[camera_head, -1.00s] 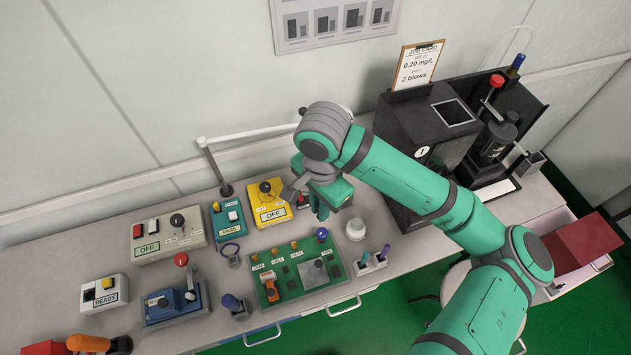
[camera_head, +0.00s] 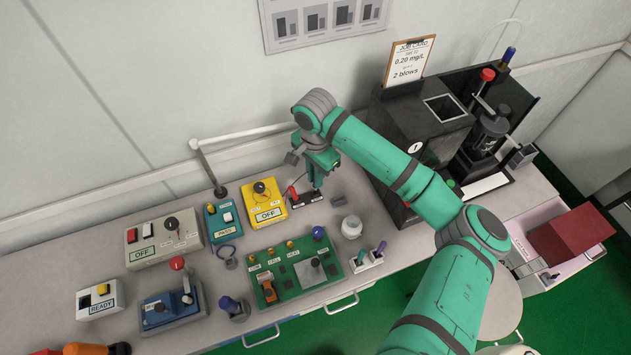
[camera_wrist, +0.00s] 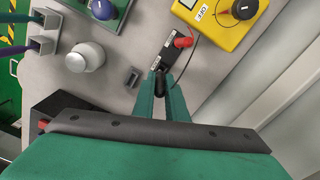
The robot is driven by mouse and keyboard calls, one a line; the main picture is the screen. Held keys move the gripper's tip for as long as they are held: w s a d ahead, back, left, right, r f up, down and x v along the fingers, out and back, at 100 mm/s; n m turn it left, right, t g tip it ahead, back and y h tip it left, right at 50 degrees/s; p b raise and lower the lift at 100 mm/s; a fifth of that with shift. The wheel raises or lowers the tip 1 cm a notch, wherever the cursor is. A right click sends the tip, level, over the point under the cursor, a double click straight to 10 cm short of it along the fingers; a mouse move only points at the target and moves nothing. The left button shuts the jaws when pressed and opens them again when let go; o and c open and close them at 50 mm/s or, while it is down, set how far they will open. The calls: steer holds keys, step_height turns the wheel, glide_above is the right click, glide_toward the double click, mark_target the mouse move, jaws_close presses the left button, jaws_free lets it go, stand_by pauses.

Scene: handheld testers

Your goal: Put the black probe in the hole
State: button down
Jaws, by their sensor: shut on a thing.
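My gripper (camera_wrist: 162,82) is shut on the black probe (camera_wrist: 160,84), a small dark piece between the fingertips. In the head view, my gripper (camera_head: 317,184) is at the right end of a black holder (camera_head: 305,198) beside the yellow OFF box (camera_head: 262,203). The red probe (camera_wrist: 183,42) stands in that holder, left of my gripper in the head view. My fingers hide most of the black probe, and I cannot tell whether it touches the holder. The green board (camera_head: 292,297) with brass terminals lies in front. I cannot make out which hole is meant.
A round white-grey jar (camera_head: 351,227) and a small dark block (camera_head: 338,201) are near my gripper. A tray with slim pens (camera_head: 367,262) stands beside the green board. The large black machine (camera_head: 418,135) bounds the right side. Clear bench lies around the jar.

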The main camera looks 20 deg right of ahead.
steer(key=shift+w+f, duration=0.15)
steer(key=shift+f, duration=0.05)
steer(key=shift+w+d+f, duration=0.1)
steer(key=shift+f, duration=1.55)
steer(key=shift+f, duration=0.2)
steer(key=c, duration=1.8)
jaws_free()
steer(key=shift+o, duration=0.2)
steer(key=shift+r, duration=0.15)
step_height(320, 180, up, 12)
steer(key=shift+r, duration=0.1)
